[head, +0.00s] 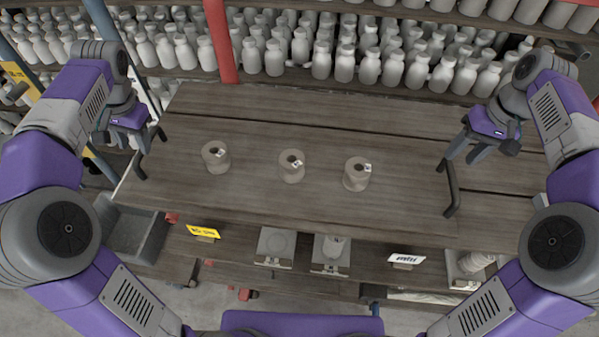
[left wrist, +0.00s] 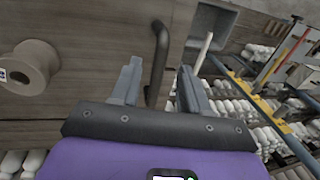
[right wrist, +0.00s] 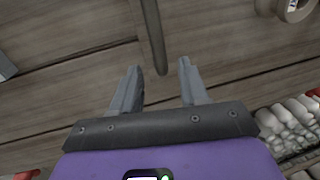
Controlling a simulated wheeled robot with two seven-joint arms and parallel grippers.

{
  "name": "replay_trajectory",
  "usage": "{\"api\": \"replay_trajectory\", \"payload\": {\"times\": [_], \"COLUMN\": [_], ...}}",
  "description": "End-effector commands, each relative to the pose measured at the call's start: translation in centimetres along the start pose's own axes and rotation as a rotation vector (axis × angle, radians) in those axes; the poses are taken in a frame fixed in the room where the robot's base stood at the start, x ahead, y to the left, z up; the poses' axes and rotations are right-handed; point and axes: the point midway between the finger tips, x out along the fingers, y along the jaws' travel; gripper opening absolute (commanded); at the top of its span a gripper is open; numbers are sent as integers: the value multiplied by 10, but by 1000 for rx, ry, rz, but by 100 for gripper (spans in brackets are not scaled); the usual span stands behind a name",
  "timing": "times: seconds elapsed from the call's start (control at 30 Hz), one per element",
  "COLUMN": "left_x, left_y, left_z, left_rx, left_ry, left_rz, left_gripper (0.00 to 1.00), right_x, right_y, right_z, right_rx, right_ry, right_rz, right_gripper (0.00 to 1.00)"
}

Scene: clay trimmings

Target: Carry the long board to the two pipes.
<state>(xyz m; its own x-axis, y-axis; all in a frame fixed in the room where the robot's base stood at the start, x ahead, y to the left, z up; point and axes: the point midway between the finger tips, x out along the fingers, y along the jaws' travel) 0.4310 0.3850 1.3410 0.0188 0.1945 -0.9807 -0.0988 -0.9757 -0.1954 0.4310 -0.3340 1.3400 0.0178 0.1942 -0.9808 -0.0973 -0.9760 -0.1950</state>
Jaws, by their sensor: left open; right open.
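The long board (head: 250,130) is dark wood and lies level across the middle of the head view. It bears three beige spools, a left one (head: 215,158), a middle one (head: 291,167) and a right one (head: 356,175). A dark bar handle stands at its left end (head: 140,158) and another at its right end (head: 452,190). My left gripper (left wrist: 158,82) is open, with the left handle (left wrist: 159,45) showing between its fingers. My right gripper (right wrist: 162,82) is open, with the right handle (right wrist: 152,35) just ahead of its fingers. I cannot pick out the two pipes for certain.
Shelves of white bottles (head: 365,65) stand behind the board, with a red post (head: 220,40) in front. Below the front edge are a grey bin (head: 125,232), a yellow label (head: 203,231), a white label (head: 407,259) and small grey trays.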

Motion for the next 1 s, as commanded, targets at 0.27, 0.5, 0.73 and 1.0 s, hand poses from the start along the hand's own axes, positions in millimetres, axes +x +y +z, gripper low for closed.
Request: {"api": "replay_trajectory", "payload": {"times": [0.27, 0.5, 0.73, 1.0], "left_x": [42, 58, 58, 58], "left_y": [0, 0, 0, 0], "left_z": [1, 1, 1, 0], "left_rx": [-1, -1, -1, -1], "left_ry": [-3, 0, 1, 1], "left_rz": [2, 2, 2, 2], "left_gripper": [45, 45, 45, 8], "right_x": [42, 57, 58, 58], "right_y": [0, 0, 0, 0], "right_z": [1, 0, 0, 0], "right_rx": [1, 1, 1, 1], "right_ry": [-4, 0, 0, 0], "right_rz": [0, 0, 0, 0], "right_gripper": [44, 44, 44, 7]}}
